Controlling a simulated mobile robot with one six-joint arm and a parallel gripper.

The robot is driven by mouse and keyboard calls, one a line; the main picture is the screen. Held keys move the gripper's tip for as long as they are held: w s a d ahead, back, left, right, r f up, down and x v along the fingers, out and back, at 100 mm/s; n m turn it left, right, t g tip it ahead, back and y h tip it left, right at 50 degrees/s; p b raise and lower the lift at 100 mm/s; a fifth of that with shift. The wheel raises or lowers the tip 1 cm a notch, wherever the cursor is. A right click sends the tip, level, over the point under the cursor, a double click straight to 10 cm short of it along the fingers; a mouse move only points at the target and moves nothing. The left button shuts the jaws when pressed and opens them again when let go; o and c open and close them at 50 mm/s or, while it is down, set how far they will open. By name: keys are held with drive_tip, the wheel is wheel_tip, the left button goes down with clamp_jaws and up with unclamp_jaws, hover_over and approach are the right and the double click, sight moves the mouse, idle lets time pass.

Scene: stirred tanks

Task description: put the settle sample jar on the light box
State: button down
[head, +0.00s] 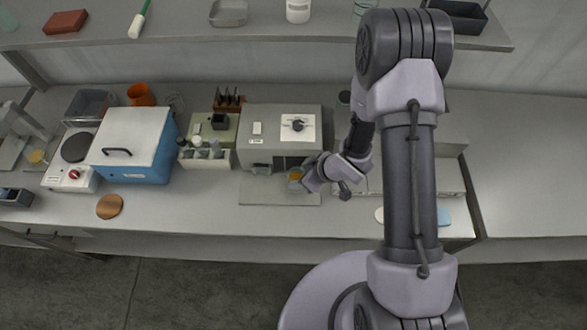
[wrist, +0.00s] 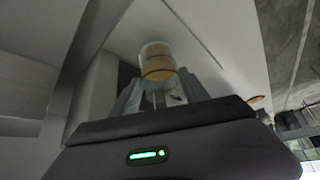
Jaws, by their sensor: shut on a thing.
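The settle sample jar (head: 295,175) is a small clear jar with amber contents. My gripper (head: 303,177) is shut on it, in front of a grey box's opening and over the flat grey plate (head: 262,192). In the wrist view the jar (wrist: 157,62) stands up between the fingertips (wrist: 160,90), with a pale flat surface behind it. I cannot tell if the jar touches the plate. The grey box (head: 262,150) has a white square panel (head: 312,135) on top with a dark round part on it. I cannot tell for certain which thing is the light box.
Left of the grey box are a rack of white bottles (head: 205,160), a blue box with a white lid (head: 150,165) and a hotplate (head: 68,178). A round wooden disc (head: 109,206) lies at the front edge. A shelf (head: 190,34) runs above. The right bench is clear.

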drive_tip(key=shift+s+f, duration=0.45)
drive_tip(key=shift+f, duration=0.2)
drive_tip(key=shift+a+r, duration=0.15)
drive_tip(key=shift+r, duration=0.05)
drive_tip(key=shift+d+f, duration=0.2)
drive_tip(key=c, duration=0.6)
unclamp_jaws()
drive_tip(key=shift+o, duration=0.2)
